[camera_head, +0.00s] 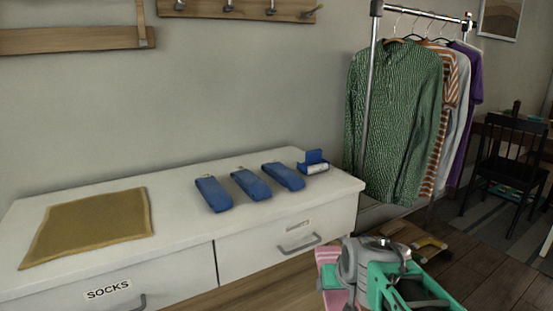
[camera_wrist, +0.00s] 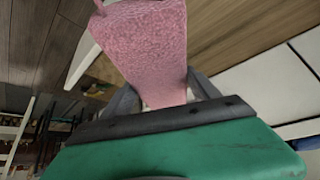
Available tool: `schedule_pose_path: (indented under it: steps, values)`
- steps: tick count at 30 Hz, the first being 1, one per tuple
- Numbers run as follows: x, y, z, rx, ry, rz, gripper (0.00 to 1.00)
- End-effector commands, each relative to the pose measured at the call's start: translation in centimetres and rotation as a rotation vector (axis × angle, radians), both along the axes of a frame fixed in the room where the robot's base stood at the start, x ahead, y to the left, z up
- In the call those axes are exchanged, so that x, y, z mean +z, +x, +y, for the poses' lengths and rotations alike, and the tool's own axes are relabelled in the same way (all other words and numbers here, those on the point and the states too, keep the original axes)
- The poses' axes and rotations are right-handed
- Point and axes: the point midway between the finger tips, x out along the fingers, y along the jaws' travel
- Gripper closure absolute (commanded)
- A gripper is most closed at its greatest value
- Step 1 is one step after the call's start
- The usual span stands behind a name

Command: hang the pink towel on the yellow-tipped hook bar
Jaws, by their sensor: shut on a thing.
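The pink towel (camera_head: 328,262) hangs at the lower middle right of the head view, partly hidden by my arm. In the wrist view the towel (camera_wrist: 148,48) runs up from between the grey fingers of my gripper (camera_wrist: 163,98), which is shut on it. The fingertips are hidden behind the towel. The wooden hook bar (camera_head: 243,8) is on the wall at the top of the head view, cut off by the frame edge. My gripper is well below and in front of the bar.
A white dresser (camera_head: 170,215) stands under the bar, with a mustard cloth (camera_head: 90,226), several blue folded items (camera_head: 250,184) and a small blue box (camera_head: 313,162) on top. A clothes rack (camera_head: 371,85) with shirts stands to the right. Another wooden bar (camera_head: 70,40) is at left.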

Motion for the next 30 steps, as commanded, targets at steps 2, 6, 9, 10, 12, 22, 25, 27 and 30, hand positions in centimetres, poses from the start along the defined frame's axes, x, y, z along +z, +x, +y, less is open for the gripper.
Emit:
schedule_pose_path:
  steps: [2, 6, 9, 10, 12, 22, 25, 27, 30]
  values:
    - [1.9, -0.2, 0.0, -0.001, 0.0, -0.004, 0.86]
    - [4.4, -1.0, -0.1, -0.004, 0.0, -0.004, 0.86]
    - [6.7, -1.6, -0.1, -0.004, 0.0, -0.003, 0.86]
    - [7.4, -1.8, -0.1, -0.004, 0.0, -0.004, 0.86]
    - [9.4, -2.4, -0.1, -0.004, 0.0, -0.004, 0.86]
    - [20.7, -6.0, -0.1, -0.006, 0.0, -0.003, 0.86]
    - [23.6, -7.0, -0.1, -0.006, 0.0, -0.002, 0.86]
    - [25.1, -7.6, -0.1, -0.006, 0.0, -0.002, 0.86]
    - [26.2, -8.2, -0.1, -0.006, 0.0, -0.002, 0.86]
